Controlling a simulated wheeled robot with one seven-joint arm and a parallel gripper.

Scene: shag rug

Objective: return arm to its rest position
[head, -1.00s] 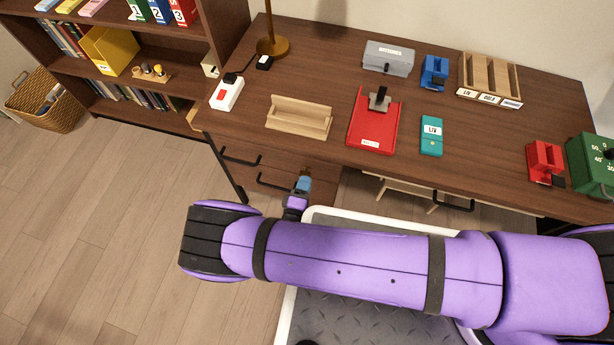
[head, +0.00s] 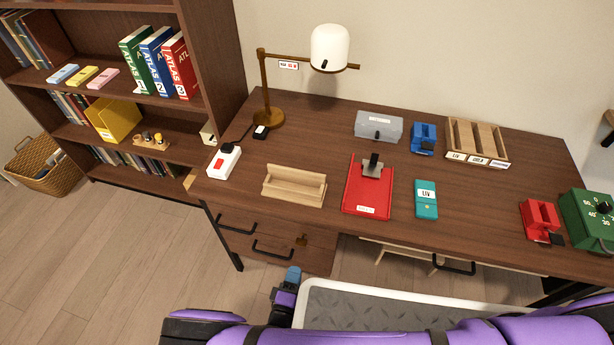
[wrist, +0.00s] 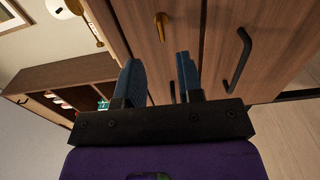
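My gripper shows in the wrist view (wrist: 158,85) with its two blue fingers apart and nothing between them. In the head view its blue tip (head: 292,275) is in front of the desk's drawers, below the desktop. My purple arm lies across the bottom of the head view and is partly cut off by the frame edge. The wrist view looks sideways at the wooden drawer fronts, with a black handle (wrist: 238,60) and a brass-coloured key or knob (wrist: 161,24) close beyond the fingers.
A bookshelf (head: 222,60) stands left. Open floor (head: 110,240) lies at lower left.

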